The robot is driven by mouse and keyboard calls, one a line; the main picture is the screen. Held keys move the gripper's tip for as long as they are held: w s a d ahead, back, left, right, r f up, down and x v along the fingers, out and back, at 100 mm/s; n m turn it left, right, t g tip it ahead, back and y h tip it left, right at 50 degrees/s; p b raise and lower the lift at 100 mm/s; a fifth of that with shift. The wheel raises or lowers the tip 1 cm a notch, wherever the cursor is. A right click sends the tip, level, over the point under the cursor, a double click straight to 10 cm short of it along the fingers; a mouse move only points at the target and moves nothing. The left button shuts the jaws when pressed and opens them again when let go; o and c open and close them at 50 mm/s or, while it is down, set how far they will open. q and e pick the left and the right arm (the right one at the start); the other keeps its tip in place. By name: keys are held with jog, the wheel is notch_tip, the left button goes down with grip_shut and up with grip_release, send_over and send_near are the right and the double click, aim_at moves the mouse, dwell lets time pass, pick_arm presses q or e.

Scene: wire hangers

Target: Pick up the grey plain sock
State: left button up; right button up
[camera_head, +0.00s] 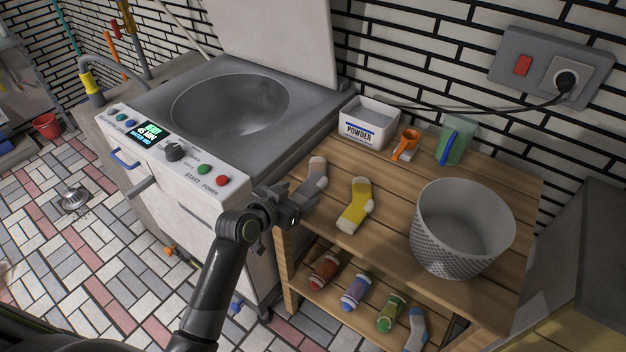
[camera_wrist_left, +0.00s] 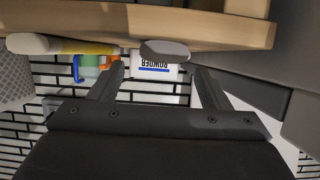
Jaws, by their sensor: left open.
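The grey sock (camera_head: 314,177), with a pale toe and heel, lies on the left part of the wooden table top. My left gripper (camera_head: 299,197) is open at the table's left front edge, close to the near end of this sock and partly covering it. Nothing is held. A yellow sock (camera_head: 355,206) with pale ends lies to the right of the grey one. My right gripper is not in view.
A grey basket (camera_head: 440,230) stands at the right. A washing machine (camera_head: 195,180) adjoins on the left. Several socks lie on the lower shelf.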

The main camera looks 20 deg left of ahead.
aim_at(308, 188)
pick_arm(q)
jog(key=shift+x, duration=2.25)
jog(key=c, duration=1)
jog(key=shift+r, duration=0.1)
notch_tip(308, 188, up, 10)
jog(key=shift+p, duration=0.4)
jog(key=shift+c, duration=0.6)
